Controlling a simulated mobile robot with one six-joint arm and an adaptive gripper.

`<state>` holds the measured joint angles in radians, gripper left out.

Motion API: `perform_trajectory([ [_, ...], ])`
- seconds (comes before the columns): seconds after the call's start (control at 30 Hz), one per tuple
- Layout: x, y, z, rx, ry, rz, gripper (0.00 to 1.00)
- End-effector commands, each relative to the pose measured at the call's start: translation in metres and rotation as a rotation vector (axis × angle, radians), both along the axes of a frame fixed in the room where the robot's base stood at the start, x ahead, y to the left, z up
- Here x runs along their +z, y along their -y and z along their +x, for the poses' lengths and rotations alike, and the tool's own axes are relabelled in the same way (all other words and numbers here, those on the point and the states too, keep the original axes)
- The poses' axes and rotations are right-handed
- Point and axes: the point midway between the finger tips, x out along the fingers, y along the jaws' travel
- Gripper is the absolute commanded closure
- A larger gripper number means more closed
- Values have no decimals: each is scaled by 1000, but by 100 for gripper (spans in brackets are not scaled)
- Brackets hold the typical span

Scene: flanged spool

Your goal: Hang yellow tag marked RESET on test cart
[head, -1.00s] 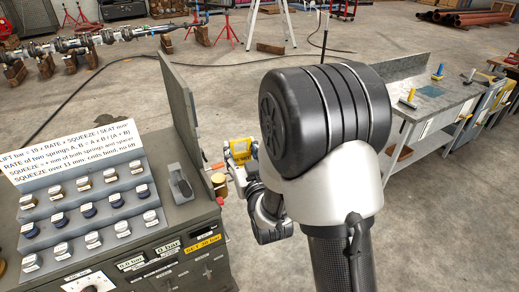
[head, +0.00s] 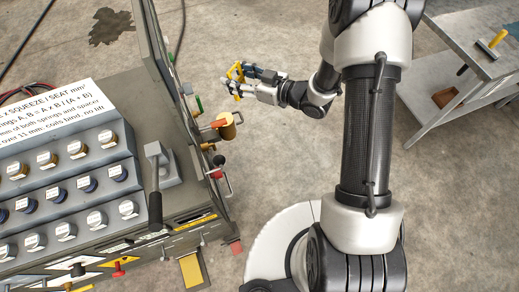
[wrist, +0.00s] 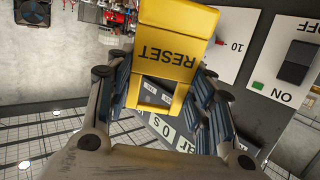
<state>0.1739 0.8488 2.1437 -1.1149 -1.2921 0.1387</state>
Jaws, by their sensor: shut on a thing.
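The yellow tag marked RESET (wrist: 172,45) fills the upper middle of the wrist view, its lettering upside down. In the head view the tag (head: 236,73) is a small yellow shape at my gripper's tip. My gripper (head: 242,84) is shut on the tag; in the wrist view its fingers (wrist: 165,92) lie on both sides of the tag's lower part. The test cart (head: 185,205) stands at the left of the head view, and my gripper is off its right side. I cannot make out a hanging point for the tag.
The cart's right side carries a brass cylinder (head: 228,130) and a red-knobbed lever (head: 219,160) sticking out. A grey workbench (head: 465,50) stands at the right, with open floor between.

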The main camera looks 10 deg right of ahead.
Motion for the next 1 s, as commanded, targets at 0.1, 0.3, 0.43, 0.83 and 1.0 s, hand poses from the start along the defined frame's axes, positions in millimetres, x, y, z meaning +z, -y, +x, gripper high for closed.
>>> perform_trajectory([
  [0.1,-40,-7,-40,235,-33,-47,71],
  [0.3,-99,6,-121,608,-52,-135,71],
  [0.43,-123,22,-160,775,-51,-177,71],
  [0.83,-141,32,-190,900,-43,-210,71],
  [1.0,-142,22,-193,901,-43,-210,71],
])
